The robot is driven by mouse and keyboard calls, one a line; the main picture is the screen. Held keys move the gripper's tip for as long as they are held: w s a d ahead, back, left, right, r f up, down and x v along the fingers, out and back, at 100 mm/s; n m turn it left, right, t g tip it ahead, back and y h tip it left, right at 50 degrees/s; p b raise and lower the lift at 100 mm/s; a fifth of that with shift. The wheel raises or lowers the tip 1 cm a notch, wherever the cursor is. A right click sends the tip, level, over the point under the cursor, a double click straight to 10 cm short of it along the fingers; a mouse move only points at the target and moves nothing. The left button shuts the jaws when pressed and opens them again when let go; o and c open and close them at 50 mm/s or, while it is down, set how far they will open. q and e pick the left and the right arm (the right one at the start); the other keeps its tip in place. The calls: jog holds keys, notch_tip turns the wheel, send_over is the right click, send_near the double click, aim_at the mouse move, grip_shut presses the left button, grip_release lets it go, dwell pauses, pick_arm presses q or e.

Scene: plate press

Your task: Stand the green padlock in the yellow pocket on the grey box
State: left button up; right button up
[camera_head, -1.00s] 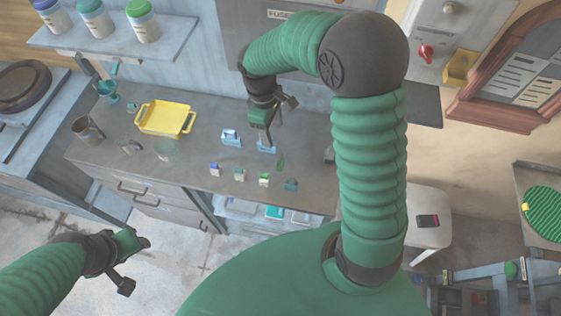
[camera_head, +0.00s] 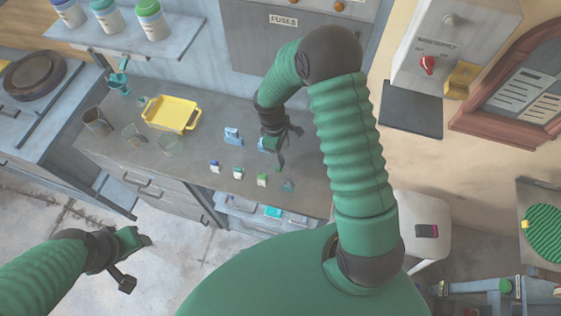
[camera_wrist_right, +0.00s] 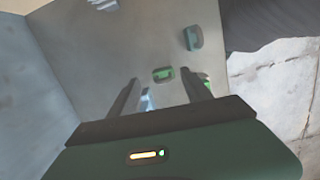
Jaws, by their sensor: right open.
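Several small padlock-like pieces stand in a row near the counter's front edge. A green-and-white one (camera_head: 262,180) and a teal-green one (camera_head: 288,186) are at its right end; which is the green padlock is hard to tell at this size. My right gripper (camera_head: 279,160) is open and empty just behind these two. In the right wrist view a green piece (camera_wrist_right: 163,74) shows between its fingers, apart from them, with a darker green piece (camera_wrist_right: 193,38) farther off. The yellow pocket (camera_head: 460,78) is on the grey box (camera_head: 440,42) at right. My left gripper (camera_head: 132,242) is over the floor.
Blue-and-white blocks (camera_head: 232,136) stand on the counter (camera_head: 205,145) beside my right gripper. A dark panel (camera_head: 411,108) is below the grey box.

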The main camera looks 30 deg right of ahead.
notch_tip(320, 180, down, 4)
jog(key=shift+w+d+f+p, duration=0.1)
jog(key=shift+p, duration=0.35)
jog(key=shift+a+f, duration=0.1)
jog(key=shift+a, duration=0.6)
jog(key=shift+c, duration=0.5)
jog(key=shift+r, duration=0.2)
jog(key=shift+c, duration=2.3)
pick_arm(q)
jog(key=shift+r, duration=0.6)
pick_arm(e)
jog(key=shift+d+f, duration=0.1)
jog(key=shift+d, duration=0.4)
grip_shut()
